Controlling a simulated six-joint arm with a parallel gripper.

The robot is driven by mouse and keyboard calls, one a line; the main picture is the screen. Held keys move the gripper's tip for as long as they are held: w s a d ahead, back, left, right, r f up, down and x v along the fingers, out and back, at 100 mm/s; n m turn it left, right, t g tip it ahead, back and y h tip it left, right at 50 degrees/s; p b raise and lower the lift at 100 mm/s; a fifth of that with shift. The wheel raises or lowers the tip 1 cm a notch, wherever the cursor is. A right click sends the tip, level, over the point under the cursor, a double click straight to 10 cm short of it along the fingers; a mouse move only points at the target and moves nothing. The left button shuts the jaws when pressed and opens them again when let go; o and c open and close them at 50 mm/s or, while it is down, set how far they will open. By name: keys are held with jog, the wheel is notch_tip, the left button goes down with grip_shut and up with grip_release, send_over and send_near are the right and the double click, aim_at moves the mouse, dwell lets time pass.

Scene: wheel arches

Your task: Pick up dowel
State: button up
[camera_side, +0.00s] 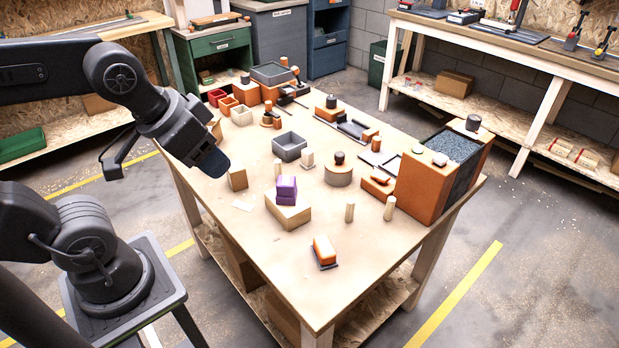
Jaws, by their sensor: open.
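Several pale wooden dowels stand upright on the workbench. One dowel (349,212) stands near the middle right, another dowel (389,208) beside the large orange box, and a thinner one (277,169) behind the purple blocks. I cannot tell which one the task means. My gripper (211,162) is above the bench's left edge, well apart from these dowels. It is open with nothing seen in it, though its fingers are hard to make out from this side.
Purple blocks (286,189) sit on a wooden block (288,213). A large orange box (424,190) with dark filling stands at the right. A grey bin (289,147) and round stand (338,175) are mid-bench. The front corner (318,300) is clear.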

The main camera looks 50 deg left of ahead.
jog(key=w+a+f+n+y, duration=0.2)
jog(key=w+a+f, duration=0.2)
jog(key=w+a, duration=0.3)
jog(key=n+t, duration=0.1)
jog(key=t, duration=0.2)
send_over(278, 171)
jog(key=s+d, duration=0.1)
jog(key=s, duration=0.7)
notch_tip(278, 171, down, 15)
jog(key=x, duration=0.8)
jog(key=shift+w, duration=0.2)
jog(key=shift+x, duration=2.75)
jog(key=shift+w+r, duration=0.1)
jog(key=shift+r, duration=0.1)
jog(key=shift+c, duration=0.2)
grip_shut()
